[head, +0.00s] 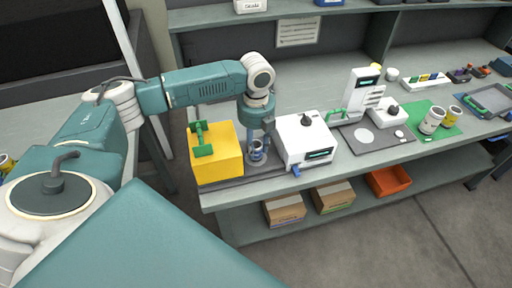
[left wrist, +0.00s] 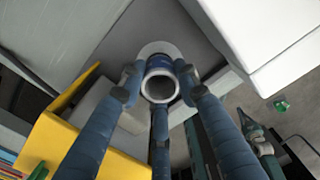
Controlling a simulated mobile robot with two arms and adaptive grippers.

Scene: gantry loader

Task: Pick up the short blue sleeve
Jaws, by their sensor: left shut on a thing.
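The short blue sleeve (left wrist: 160,64) shows in the left wrist view as a blue ring with a pale rim and a dark hollow, seen end-on. My left gripper (left wrist: 160,92) has its three fingers closed around it, and they touch its sides. In the head view the left gripper (head: 258,142) points down between the yellow box and the white machine. The sleeve (head: 257,156) shows there only in part between the fingers. I cannot tell whether it rests on the surface below. My right gripper is not in view.
A yellow box (head: 216,162) with a green handle stands close left of the gripper. A white machine (head: 305,140) stands close right. Boxes and an orange bin (head: 389,181) sit below.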

